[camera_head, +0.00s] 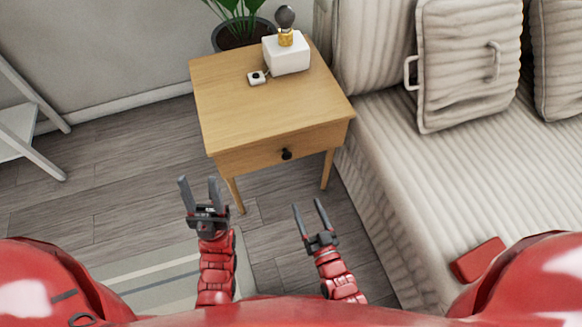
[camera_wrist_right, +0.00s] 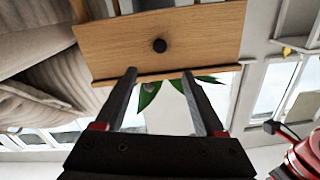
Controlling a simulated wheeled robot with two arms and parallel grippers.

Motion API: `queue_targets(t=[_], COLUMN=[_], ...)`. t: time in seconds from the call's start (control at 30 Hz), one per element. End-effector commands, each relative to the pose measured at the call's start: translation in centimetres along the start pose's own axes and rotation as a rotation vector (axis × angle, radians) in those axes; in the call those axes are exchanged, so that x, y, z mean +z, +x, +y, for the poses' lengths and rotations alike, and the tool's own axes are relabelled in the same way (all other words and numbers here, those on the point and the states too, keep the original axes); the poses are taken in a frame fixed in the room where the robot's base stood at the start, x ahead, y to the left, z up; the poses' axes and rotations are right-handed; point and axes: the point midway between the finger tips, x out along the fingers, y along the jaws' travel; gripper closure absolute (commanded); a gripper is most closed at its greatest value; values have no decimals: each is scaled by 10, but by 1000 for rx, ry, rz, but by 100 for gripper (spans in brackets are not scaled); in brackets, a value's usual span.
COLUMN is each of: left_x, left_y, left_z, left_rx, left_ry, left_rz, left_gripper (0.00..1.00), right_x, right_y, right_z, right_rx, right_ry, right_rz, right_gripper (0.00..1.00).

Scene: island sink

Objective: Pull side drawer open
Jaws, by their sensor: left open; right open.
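A wooden side table (camera_head: 262,95) has one drawer (camera_head: 262,154) in its front, with a round dark knob (camera_head: 286,154). The drawer looks shut. My left gripper (camera_head: 199,184) is open and empty, in front of and left of the drawer, apart from it. My right gripper (camera_head: 309,207) is open and empty, in front of and below the knob, apart from it. In the right wrist view the drawer front (camera_wrist_right: 205,48) and knob (camera_wrist_right: 159,46) lie beyond the open fingers of the right gripper (camera_wrist_right: 157,76).
A white box-shaped lamp (camera_head: 286,54) and a small white device (camera_head: 257,78) stand on the tabletop. A potted plant (camera_head: 240,32) is behind. A striped sofa (camera_head: 440,170) borders the table's right side. A white shelf (camera_head: 22,130) stands at left.

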Motion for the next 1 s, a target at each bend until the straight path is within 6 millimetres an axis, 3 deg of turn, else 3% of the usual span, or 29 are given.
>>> queue_targets(t=[0.6, 0.8, 1.0], left_x=[2, 3, 3], left_y=[-15, -17, -17], left_z=[1, 1, 1], left_rx=[0, 0, 0], left_ry=[0, 0, 0], left_rz=[0, 0, -1], left_gripper=[50, 50, 50], right_x=[-3, -4, -4], right_y=[136, 158, 164], right_z=[0, 0, 1], right_rx=[1, 1, 1], right_ry=[-1, -1, -1], right_rz=[8, 8, 6], right_gripper=[29, 29, 29])
